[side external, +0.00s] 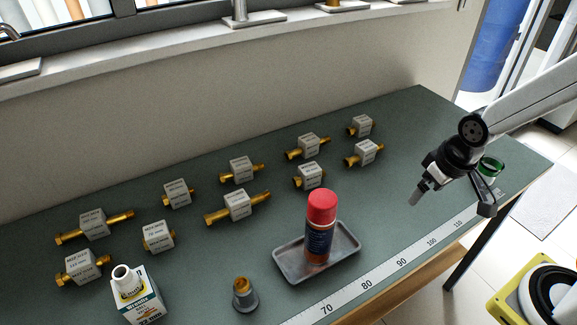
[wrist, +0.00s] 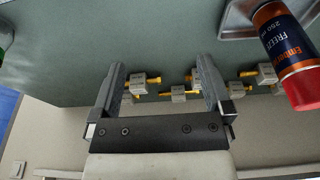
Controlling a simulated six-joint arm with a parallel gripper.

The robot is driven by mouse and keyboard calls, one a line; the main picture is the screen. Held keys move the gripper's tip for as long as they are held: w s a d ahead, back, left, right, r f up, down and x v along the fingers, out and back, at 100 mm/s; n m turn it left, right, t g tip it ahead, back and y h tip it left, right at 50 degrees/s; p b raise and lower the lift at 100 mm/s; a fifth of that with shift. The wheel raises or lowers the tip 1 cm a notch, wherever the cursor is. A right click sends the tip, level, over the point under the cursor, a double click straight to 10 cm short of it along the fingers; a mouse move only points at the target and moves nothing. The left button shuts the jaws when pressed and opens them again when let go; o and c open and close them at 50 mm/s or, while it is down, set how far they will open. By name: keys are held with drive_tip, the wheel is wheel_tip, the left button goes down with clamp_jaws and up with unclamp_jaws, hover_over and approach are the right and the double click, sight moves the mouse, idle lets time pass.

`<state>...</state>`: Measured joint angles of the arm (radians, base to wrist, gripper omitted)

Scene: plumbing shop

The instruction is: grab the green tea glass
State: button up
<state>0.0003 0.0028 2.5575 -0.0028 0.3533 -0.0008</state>
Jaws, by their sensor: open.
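The green tea glass (side external: 490,168) stands near the right end of the green bench, partly hidden behind my gripper in the side view. In the wrist view, a sliver of green glass (wrist: 5,36) shows at the left edge. My gripper (side external: 450,201) is open, its fingers spread and apart, above the bench to the left of the glass and nearer the camera. In the wrist view the space between the fingers (wrist: 160,78) holds nothing. I cannot tell the exact gap to the glass.
A spray can with a red cap (side external: 320,228) stands in a grey tray (side external: 288,266). Several labelled brass fittings (side external: 238,205) lie across the bench. A ruler strip (side external: 375,275) runs along the front edge.

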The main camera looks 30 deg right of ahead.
drive_tip(key=d+g, duration=0.1)
drive_tip(key=n+g+h, duration=1)
drive_tip(key=g+h, duration=0.2)
drive_tip(key=h, duration=0.2)
approach(477, 171)
drive_tip(key=s+d, duration=0.3)
drive_tip(key=shift+s, duration=0.3)
drive_tip(key=shift+w+d+f+n+h, duration=0.2)
drive_tip(key=shift+d+n+h, duration=0.1)
drive_tip(key=shift+d+n, duration=0.15)
drive_tip(key=shift+x, duration=1.3)
drive_tip(key=shift+x, duration=2.6)
